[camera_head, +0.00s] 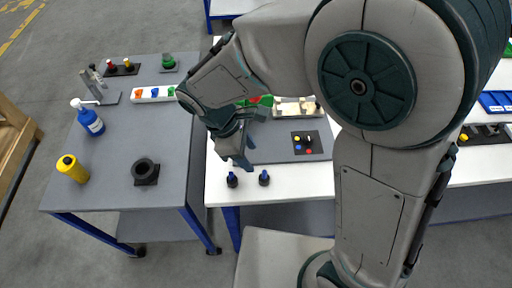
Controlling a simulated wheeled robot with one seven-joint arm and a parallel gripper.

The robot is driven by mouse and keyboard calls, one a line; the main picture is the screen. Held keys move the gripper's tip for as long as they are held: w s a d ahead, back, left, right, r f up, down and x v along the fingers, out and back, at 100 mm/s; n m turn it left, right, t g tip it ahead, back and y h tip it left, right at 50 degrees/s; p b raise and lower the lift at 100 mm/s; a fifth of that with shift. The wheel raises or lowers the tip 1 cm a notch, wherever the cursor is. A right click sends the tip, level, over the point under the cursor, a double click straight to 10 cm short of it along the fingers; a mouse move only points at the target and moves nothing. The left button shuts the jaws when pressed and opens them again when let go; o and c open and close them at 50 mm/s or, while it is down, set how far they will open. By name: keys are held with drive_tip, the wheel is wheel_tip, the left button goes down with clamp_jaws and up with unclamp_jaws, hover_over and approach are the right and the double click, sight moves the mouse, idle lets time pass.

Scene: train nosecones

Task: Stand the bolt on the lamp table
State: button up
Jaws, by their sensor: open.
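I cannot tell for certain which thing is the bolt. Two small dark pieces with blue upper parts, a left one (232,180) and a right one (264,178), stand upright near the front edge of the white table (300,185). My gripper (246,162) points down above and behind them, apart from both. It is open, with nothing seen between its fingers. The grey table (115,190) at left carries red, yellow and green knob-like pieces at its back, which may be lamps; no table is plainly marked as the lamp table.
The grey table holds a blue bottle (88,118), a yellow cylinder (72,169), a black ring on a base (145,172) and a white strip with coloured pieces (153,94). Its middle is clear. A board with coloured buttons (303,143) lies on the white table. My arm hides much of the right side.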

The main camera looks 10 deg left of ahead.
drive_tip(key=d+r+m+t+y, duration=0.1)
drive_tip(key=d+r+m, duration=0.2)
drive_tip(key=d+m, duration=0.3)
drive_tip(key=s+d+r+m+t+y, duration=0.1)
drive_tip(key=d+r+m, duration=0.3)
drive_tip(key=d, duration=0.5)
drive_tip(key=s+d+r+m+t+y, duration=0.1)
drive_tip(key=d+r+m+y, duration=0.1)
drive_tip(key=d+m, duration=0.6)
drive_tip(key=shift+d+r+m+y, duration=0.3)
drive_tip(key=shift+r+m, duration=0.2)
drive_tip(key=shift+r, duration=0.15)
